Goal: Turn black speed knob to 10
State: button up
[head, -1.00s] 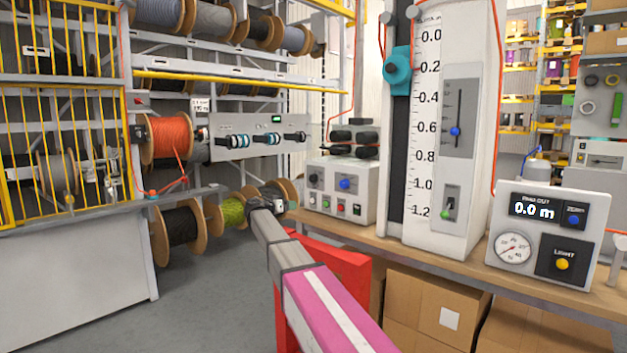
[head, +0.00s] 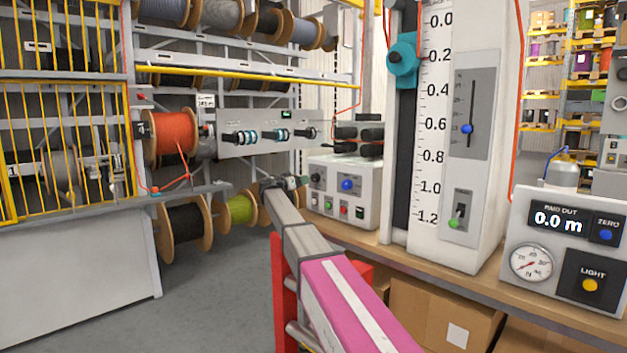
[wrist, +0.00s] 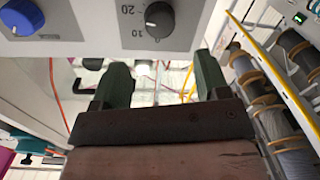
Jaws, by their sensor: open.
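The black speed knob (head: 317,181) is on the front of a white control box on the bench. In the wrist view the black knob (wrist: 160,17) shows large and upside down at the top, with the printed numbers 20 and 10 beside it. A small white mark shows on its left side; its exact setting is hard to read. My gripper (wrist: 160,82) has its two dark green fingers wide apart and empty, below the knob in the wrist view and not touching it. In the head view my gripper (head: 284,183) is small, left of the control box.
A blue knob (head: 348,184) sits beside the black one, above several small buttons. The wooden bench (head: 395,246) also carries a tall scale panel (head: 470,190) and a display unit (head: 560,245). Reels and racks stand behind and left. The grey floor (head: 215,290) is clear.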

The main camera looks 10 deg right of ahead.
aim_at(313, 178)
jog(key=x, duration=0.8)
jog(key=shift+w+d, duration=0.3)
jog(key=c, duration=0.9)
